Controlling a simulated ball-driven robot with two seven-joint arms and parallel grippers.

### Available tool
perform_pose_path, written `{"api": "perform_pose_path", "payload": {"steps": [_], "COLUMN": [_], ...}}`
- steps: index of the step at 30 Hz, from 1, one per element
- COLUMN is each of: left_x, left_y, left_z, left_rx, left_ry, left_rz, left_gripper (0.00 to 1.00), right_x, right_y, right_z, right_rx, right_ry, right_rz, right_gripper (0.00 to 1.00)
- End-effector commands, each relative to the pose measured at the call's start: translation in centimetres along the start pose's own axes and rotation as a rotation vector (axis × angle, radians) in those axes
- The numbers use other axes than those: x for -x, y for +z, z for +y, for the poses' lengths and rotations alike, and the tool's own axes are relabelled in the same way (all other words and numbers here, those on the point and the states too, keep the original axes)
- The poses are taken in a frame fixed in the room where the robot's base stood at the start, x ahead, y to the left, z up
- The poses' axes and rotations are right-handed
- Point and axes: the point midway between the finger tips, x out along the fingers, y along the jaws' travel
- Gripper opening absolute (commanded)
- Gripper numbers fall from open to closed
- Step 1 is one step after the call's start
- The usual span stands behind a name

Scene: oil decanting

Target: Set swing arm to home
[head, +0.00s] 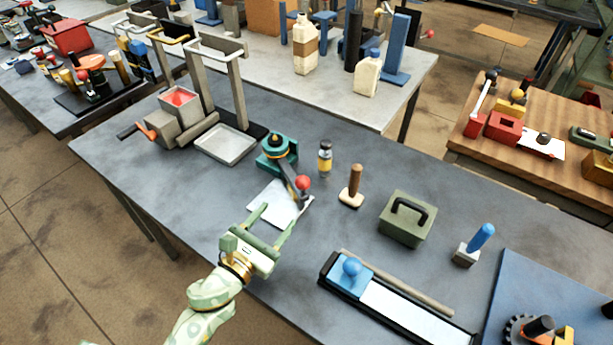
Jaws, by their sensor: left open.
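A white sheet or plate (268,194) lies under the bar. My left gripper (281,212) is open and empty, with its two pale green fingers over the front of the white plate. It is just in front of the red knob and apart from it as far as I can tell. My right gripper is not in view.
A small yellow-labelled bottle (325,159) and a wooden-handled stamp (351,188) stand right of the swing arm. A green box (407,218) is farther right. A slide rail with a blue knob (351,268) lies in front. A metal tray (225,145) is behind left.

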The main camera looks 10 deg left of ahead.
Motion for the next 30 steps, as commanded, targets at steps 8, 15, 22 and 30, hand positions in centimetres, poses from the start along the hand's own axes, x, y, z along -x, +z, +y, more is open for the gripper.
{"api": "perform_pose_path", "payload": {"steps": [8, 15, 22, 30], "left_x": [-7.1, -12.1, -14.0, -14.1], "left_y": [0.3, 0.0, 0.0, 0.1], "left_z": [0.1, 0.1, 0.1, 0.1], "left_rx": [0.003, 0.004, 0.004, 0.004], "left_ry": [0.002, 0.002, 0.002, 0.002], "left_rz": [-0.003, 0.0, 0.0, 0.0], "left_gripper": [0.55, 0.55, 0.55, 0.55], "right_x": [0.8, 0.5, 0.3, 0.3], "right_y": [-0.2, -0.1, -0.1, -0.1], "right_z": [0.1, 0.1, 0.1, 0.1], "right_rx": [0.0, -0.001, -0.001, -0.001], "right_ry": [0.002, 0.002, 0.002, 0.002], "right_rz": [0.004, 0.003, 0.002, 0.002], "right_gripper": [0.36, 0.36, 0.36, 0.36]}}
